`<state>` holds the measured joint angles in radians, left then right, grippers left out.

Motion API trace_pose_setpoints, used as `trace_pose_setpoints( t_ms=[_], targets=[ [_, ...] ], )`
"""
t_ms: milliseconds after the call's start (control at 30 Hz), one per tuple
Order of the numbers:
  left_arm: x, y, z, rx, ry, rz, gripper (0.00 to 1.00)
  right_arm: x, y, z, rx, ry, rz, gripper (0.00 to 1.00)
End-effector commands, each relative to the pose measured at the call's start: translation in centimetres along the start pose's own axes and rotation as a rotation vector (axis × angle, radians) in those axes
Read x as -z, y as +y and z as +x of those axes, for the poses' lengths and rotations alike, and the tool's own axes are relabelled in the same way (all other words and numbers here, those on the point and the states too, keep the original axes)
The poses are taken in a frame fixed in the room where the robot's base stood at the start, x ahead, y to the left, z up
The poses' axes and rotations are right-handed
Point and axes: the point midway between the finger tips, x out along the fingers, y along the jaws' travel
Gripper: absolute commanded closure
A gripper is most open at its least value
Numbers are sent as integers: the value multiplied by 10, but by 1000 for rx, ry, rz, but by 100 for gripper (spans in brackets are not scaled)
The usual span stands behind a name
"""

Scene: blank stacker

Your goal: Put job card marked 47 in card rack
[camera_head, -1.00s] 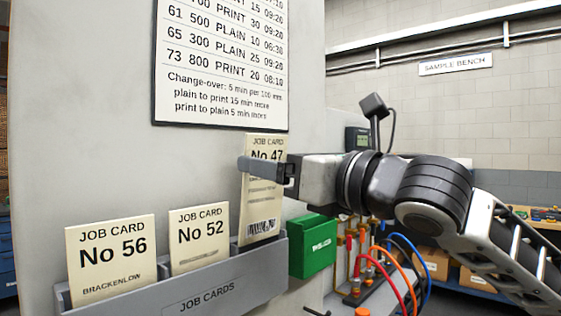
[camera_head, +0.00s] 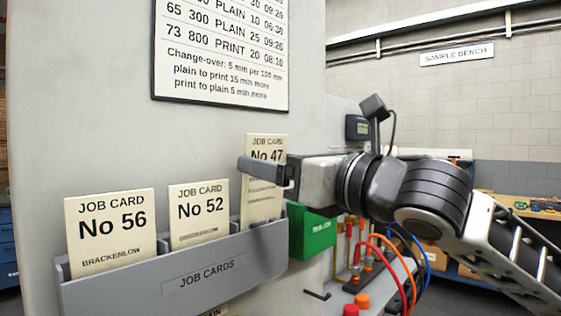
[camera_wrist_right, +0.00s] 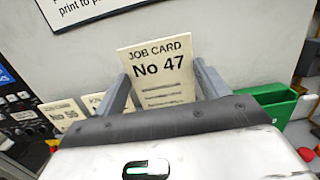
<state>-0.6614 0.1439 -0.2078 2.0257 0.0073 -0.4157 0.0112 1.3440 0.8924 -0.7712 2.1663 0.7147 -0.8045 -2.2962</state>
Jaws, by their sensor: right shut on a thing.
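The job card marked 47 (camera_head: 262,205) is cream and upright, with its lower part hidden behind the front wall of the grey card rack (camera_head: 203,281), at the rack's right end. My right gripper (camera_head: 266,170) is shut on this card near its top, and one finger crosses the card's face. In the right wrist view card 47 (camera_wrist_right: 158,75) stands between the two fingers (camera_wrist_right: 163,88). Cards No 56 (camera_head: 110,233) and No 52 (camera_head: 199,212) stand in the rack to the left. My left gripper is not in view.
A green box (camera_head: 312,233) is fixed to the wall just right of the rack, close below my right gripper. Red, orange and blue cables (camera_head: 405,275) loop beneath my right arm. A printed schedule board (camera_head: 221,57) hangs above the rack.

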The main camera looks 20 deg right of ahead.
Motion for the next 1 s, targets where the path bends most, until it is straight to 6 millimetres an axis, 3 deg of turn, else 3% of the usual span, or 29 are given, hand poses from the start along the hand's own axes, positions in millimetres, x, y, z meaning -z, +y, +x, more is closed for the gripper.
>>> trace_pose_setpoints(
  t_ms=[500,533,600,1000],
  targets=[
    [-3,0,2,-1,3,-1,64,8,0,-1,0,0,0,60],
    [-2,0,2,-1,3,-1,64,8,0,-1,0,0,0,18],
    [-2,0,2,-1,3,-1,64,8,0,-1,0,0,0,1],
    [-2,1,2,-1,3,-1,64,8,0,-1,0,0,0,1]
  ],
)
